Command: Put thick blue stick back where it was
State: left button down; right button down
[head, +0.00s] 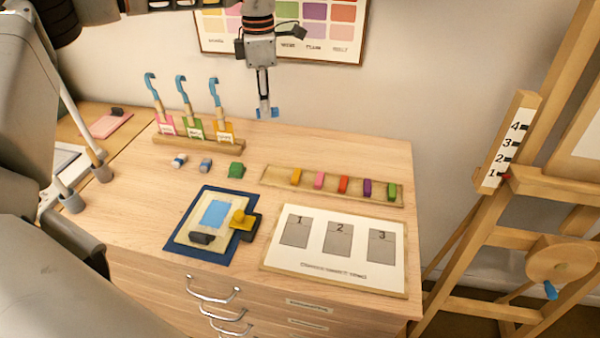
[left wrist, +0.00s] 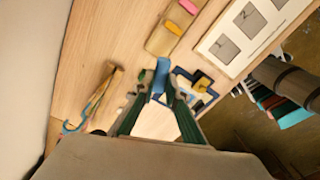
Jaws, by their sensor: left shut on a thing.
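My left gripper (head: 264,98) hangs above the back of the wooden table, shut on a short blue stick (head: 268,113). In the left wrist view the blue stick (left wrist: 161,76) sits between the fingertips (left wrist: 163,92). The long wooden tray (head: 387,198) lies on the table to the right, below the gripper's height. It holds an orange stick (head: 296,177), a pink one (head: 319,180), a red one (head: 343,184), a purple one (head: 367,188) and a green one (head: 391,189). My right gripper does not show.
A rack (head: 180,143) with blue-hooked tools stands at back left. Small blocks, one green (head: 236,170), lie in front of it. A blue mat (head: 226,189) carries a pad and a yellow-handled stamp (head: 242,220). A numbered board (head: 337,271) lies front right; an easel (head: 480,225) stands beyond.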

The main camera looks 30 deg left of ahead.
aim_at(272, 175)
pick_arm(q)
jog(key=shift+w, duration=0.15)
jog(key=shift+d+f, duration=0.1)
jog(key=shift+f, duration=0.15)
notch_tip(272, 175, down, 19)
jog(key=shift+f+p, duration=0.1)
jog(key=shift+p, duration=0.5)
jog(key=c, duration=2.4)
grip_release()
jog(key=shift+f, duration=0.15)
jog(key=o, duration=0.4)
